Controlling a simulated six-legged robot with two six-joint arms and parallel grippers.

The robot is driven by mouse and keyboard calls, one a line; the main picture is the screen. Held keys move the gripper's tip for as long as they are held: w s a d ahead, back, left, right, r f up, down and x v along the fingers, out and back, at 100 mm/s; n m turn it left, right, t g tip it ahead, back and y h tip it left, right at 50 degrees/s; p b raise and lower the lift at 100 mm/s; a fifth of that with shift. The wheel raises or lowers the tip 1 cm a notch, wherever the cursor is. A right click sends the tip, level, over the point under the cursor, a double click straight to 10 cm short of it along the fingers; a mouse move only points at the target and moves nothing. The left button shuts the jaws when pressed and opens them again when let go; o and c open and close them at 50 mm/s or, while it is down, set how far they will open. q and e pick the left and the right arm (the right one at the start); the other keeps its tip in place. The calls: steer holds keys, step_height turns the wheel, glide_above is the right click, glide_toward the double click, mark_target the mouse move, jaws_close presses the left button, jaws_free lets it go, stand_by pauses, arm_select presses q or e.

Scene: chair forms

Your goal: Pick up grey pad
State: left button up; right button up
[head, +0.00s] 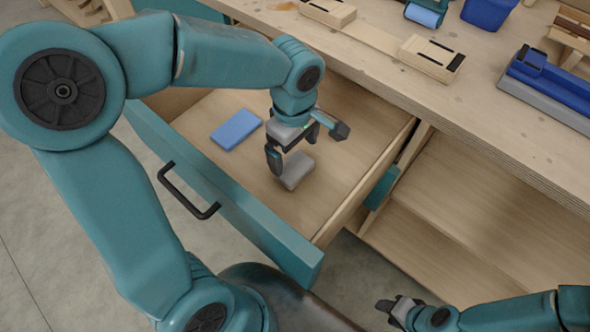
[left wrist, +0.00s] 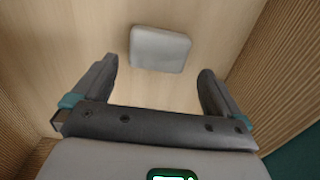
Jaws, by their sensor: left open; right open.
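The grey pad (head: 297,170) lies flat on the floor of the open drawer (head: 225,180). In the left wrist view the grey pad (left wrist: 160,49) shows whole, ahead of and between the two fingers, with bare wood around it. My left gripper (head: 308,146) is open and empty inside the drawer, above the pad and apart from it. Its fingers also show in the left wrist view (left wrist: 158,85). My right gripper (head: 388,307) is low at the bottom right of the head view, outside the drawer and far from the pad.
A blue pad (head: 236,130) lies in the drawer to the left of the grey one. The drawer front has a black handle (head: 188,195). The workbench top (head: 390,75) overhangs the drawer's back. Open shelves (head: 480,215) stand to the right.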

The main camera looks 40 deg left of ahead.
mark_target(294, 165)
arm_select(q)
step_height(294, 165, down, 7)
steer(key=shift+w+a+r+b, duration=0.1)
steer(key=shift+b, duration=0.95)
steer(key=c, duration=0.7)
